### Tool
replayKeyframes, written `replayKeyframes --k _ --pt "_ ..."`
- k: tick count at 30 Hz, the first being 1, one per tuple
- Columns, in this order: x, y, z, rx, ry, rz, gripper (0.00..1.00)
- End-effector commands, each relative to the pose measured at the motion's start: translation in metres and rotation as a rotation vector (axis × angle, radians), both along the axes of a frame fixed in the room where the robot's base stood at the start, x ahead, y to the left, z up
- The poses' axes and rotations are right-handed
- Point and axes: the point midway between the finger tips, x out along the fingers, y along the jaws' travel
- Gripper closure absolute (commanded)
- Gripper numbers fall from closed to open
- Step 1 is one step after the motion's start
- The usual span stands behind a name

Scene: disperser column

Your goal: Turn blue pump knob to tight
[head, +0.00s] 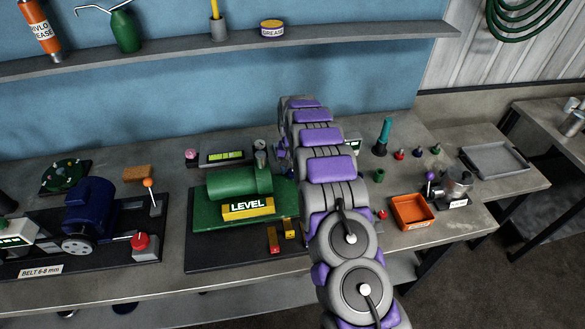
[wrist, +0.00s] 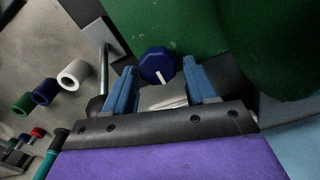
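The blue pump knob (wrist: 157,64) is a faceted dark blue knob with a white pointer mark, in the upper middle of the wrist view. The mark points toward the lower edge of that view, slightly right. My gripper (wrist: 159,70) is open, with its blue fingertips apart to the left and right of the knob. Gaps show on both sides, and I cannot tell how far the tips are from it in depth. A large green body (wrist: 185,25) lies behind the knob. In the head view my arm hides the knob and the gripper. No tight marking is readable.
In the wrist view, a metal post (wrist: 103,70) stands close left of the fingers. White, blue and green rings (wrist: 72,74) lie further left. In the head view, a green pump marked LEVEL (head: 240,182) and an orange tray (head: 412,211) flank my arm on the bench.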

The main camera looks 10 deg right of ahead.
Motion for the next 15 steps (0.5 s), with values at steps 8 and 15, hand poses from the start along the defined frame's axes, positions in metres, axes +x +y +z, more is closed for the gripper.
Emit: replayKeyframes --k 8,15 --pt "-0.0009 -0.0004 -0.0006 0.000 0.002 0.000 0.33" --pt "-0.0010 -0.0002 -0.0012 0.000 0.003 0.063 0.33"
